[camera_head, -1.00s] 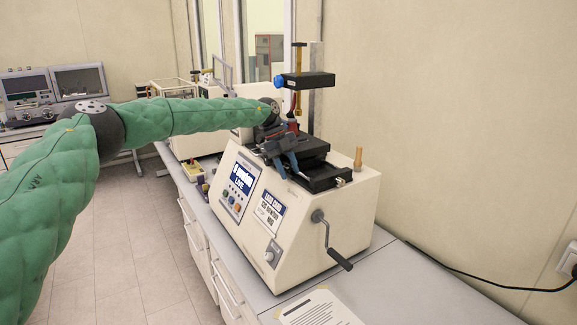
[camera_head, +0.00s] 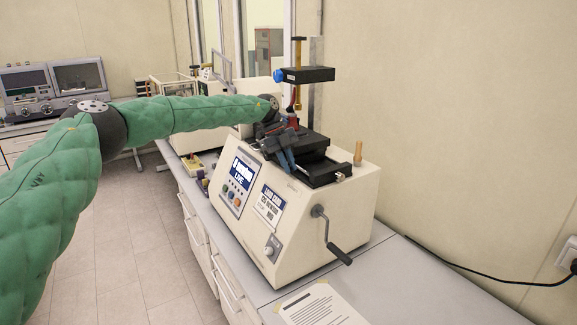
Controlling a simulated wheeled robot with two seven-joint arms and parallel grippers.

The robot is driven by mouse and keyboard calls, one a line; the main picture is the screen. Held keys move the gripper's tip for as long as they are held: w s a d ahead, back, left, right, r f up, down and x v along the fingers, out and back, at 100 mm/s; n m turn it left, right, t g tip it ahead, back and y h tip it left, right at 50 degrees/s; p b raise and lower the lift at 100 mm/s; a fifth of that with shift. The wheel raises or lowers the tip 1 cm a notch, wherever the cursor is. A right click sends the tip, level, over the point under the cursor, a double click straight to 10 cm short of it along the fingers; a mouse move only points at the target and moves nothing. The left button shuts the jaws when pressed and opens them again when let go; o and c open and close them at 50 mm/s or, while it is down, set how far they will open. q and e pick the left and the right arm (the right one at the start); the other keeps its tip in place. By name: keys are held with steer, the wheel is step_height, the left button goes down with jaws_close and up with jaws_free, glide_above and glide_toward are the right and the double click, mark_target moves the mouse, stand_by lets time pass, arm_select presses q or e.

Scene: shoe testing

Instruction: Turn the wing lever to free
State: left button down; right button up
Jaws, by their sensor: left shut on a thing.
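The cream testing machine (camera_head: 318,205) stands on the bench with a black stage (camera_head: 325,172) on top and a crank on its front. My left gripper (camera_head: 287,160) is at the left side of the black stage, its blue-grey fingers tilted and pointing down. It is shut on a small part there, which I take to be the wing lever; the fingers hide it and its angle cannot be read. A bit of red shows just behind the gripper. My right gripper is not in view.
A black arm with a blue knob (camera_head: 308,75) overhangs the stage on a post. A wooden-looking peg (camera_head: 358,153) stands at the stage's right. The black crank (camera_head: 334,240) sticks out in front. A printed sheet (camera_head: 318,306) lies on the bench.

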arm_select(q)
steer(key=shift+w+a+r+g+h+b, duration=0.15)
steer(key=shift+w+r+g+h+b, duration=0.15)
steer(key=shift+g+h, duration=0.4)
steer(key=shift+w+a+r+g+h+b, duration=0.2)
steer(key=shift+r+g+h, duration=0.2)
steer(key=shift+g, duration=0.15)
steer(key=shift+w+a+r+g+h+b, duration=0.1)
steer(key=shift+w+r+g+h, duration=0.1)
steer(key=shift+r+g+h, duration=0.25)
steer(key=shift+w+a+r+n+g+h, duration=0.1)
steer(key=shift+w+a+n+g+h, duration=0.2)
steer(key=shift+g, duration=0.3)
steer(key=shift+r+g+h, duration=0.15)
steer(key=shift+g+h, duration=0.1)
steer(key=shift+g, duration=0.05)
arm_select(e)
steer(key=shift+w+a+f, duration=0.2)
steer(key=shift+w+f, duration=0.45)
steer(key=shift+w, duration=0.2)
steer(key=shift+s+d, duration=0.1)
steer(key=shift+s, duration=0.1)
